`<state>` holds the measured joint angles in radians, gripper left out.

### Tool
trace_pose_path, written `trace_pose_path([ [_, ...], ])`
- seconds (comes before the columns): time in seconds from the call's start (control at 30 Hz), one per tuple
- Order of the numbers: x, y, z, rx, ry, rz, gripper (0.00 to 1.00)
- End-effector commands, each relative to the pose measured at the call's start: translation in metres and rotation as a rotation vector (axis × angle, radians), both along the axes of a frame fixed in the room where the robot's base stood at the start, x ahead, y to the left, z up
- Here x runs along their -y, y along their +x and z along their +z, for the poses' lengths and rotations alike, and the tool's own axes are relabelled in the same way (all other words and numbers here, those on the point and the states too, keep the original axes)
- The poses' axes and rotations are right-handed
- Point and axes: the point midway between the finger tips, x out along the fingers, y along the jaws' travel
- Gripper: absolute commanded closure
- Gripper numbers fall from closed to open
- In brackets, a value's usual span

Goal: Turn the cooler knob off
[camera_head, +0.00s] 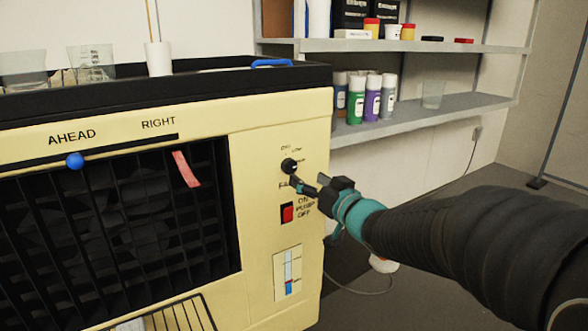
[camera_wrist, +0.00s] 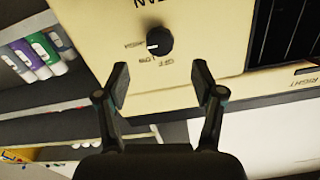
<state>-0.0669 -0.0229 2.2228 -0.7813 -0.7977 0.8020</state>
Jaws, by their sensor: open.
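The cooler (camera_head: 275,120) is a cream box with a dark grille at the left of the head view. Its round black knob (camera_head: 289,165) is on the right part of the front panel, above a red switch. In the wrist view the knob (camera_wrist: 160,41) shows a white mark on its left side, pointing towards a label that seems to read HIGH. An OFF label lies below the knob in that view. My gripper (camera_head: 294,183) is close to the knob. In the wrist view my gripper (camera_wrist: 160,80) is open and empty, its fingers apart and the knob beyond their tips.
A red push switch (camera_head: 287,213) and a level gauge (camera_head: 288,272) sit below the knob. Shelves (camera_head: 420,115) with several spray cans stand behind the cooler at right. Cups and a blue-handled item rest on the cooler's top. Floor at right is mostly clear, with a cable.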

Motion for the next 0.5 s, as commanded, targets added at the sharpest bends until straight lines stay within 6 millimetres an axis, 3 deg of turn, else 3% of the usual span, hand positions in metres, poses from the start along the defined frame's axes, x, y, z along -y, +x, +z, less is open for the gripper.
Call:
trace_pose_path([
  [0.2,-0.024,0.034,0.0,-0.001,0.0,0.001,0.32],
  [0.5,-0.042,0.062,0.0,0.0,0.0,-0.001,0.32],
])
